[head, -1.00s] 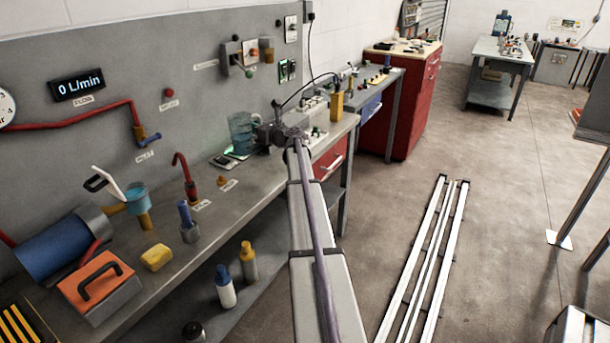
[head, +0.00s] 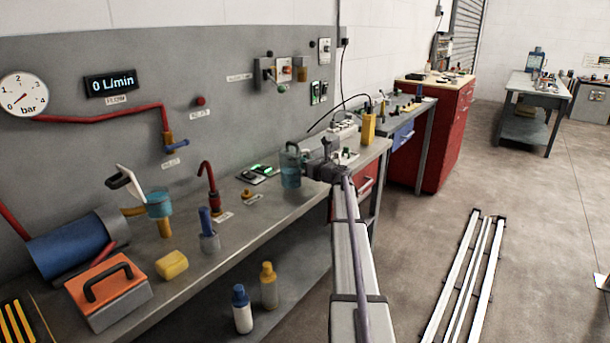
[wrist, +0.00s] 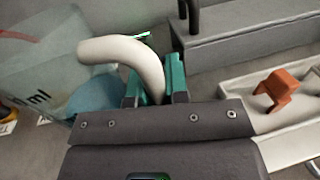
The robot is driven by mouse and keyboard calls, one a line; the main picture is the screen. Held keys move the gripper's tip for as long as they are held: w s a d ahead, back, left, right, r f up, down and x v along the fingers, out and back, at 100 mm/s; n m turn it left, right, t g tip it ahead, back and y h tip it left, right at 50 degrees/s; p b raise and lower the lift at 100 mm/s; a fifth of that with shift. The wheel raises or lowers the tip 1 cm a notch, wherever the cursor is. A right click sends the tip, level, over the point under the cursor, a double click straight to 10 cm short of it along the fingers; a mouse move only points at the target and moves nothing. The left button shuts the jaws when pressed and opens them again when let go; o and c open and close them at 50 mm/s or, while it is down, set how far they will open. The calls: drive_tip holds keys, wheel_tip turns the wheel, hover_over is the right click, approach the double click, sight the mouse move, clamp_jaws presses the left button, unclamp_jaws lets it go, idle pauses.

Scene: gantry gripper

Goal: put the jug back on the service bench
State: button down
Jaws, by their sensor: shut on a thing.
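The jug (head: 291,172) is a clear, bluish vessel at the far part of the service bench (head: 225,255) in the head view. I cannot tell whether its base touches the bench top or hangs just above it. In the wrist view the jug (wrist: 35,75) fills the left side, with "ml" lettering and blue showing low in it. Its pale curved handle (wrist: 118,50) runs between the teal fingers of my gripper (wrist: 157,82), which is shut on it. In the head view my gripper (head: 318,168) is just right of the jug, and its fingers are too small to make out.
A dark flat device with green lights (head: 258,174) lies left of the jug. A yellow upright item (head: 368,128) and small gear stand to its right. A red tap (head: 211,185) rises nearer. In the wrist view, a grey box (wrist: 245,45) and a pale tray (wrist: 290,105) lie right.

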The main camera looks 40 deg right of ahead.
drive_tip(key=shift+f, duration=0.65)
drive_tip(key=c, duration=1.6)
unclamp_jaws()
drive_tip(key=o, duration=0.5)
drive_tip(key=s, duration=1.2)
drive_tip(key=shift+d, duration=0.45)
